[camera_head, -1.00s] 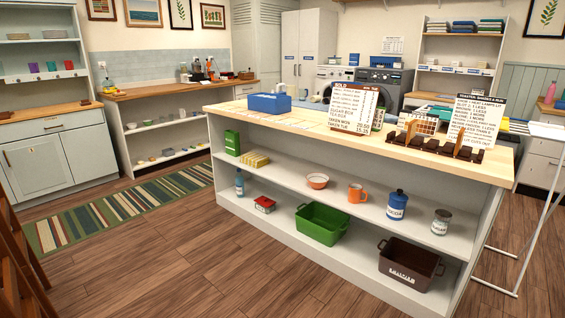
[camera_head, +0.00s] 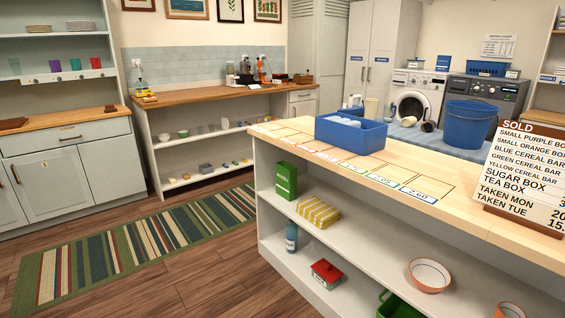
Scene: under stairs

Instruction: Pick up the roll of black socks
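I cannot make out a roll of black socks for certain in the head view. A small dark rounded item (camera_head: 428,126) lies on the blue-grey surface in front of the washing machine, but it is too small to identify. My gripper is not in view.
A long island with a wooden top (camera_head: 415,178) fills the right side, bearing a blue bin (camera_head: 350,134) and a sold sign (camera_head: 525,175). A blue bucket (camera_head: 467,124) stands behind it. A striped rug (camera_head: 140,245) lies on open floor at left. A back counter (camera_head: 215,93) holds small items.

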